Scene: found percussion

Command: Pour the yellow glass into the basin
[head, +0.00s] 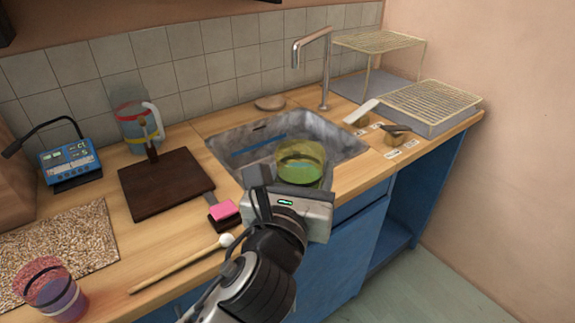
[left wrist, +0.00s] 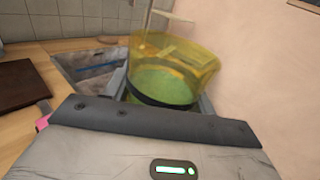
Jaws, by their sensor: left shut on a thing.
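The yellow glass (head: 301,158) is see-through with a dark band around it. My left gripper (head: 296,178) is shut on it and holds it over the front right of the grey metal basin (head: 232,147). In the left wrist view the yellow glass (left wrist: 180,60) stands between the fingers, close to upright, and its lower part looks green. The basin (left wrist: 88,66) shows behind it to the left. The gripper body hides the glass's lower end in the head view. My right gripper is not in view.
A tap (head: 325,75) stands behind the basin, and a wire rack (head: 430,100) is at right. A dark board (head: 165,185), a pink sponge (head: 223,210), a mallet (head: 180,265), a clear jug (head: 138,125) and a red-purple glass (head: 58,295) are on the left counter.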

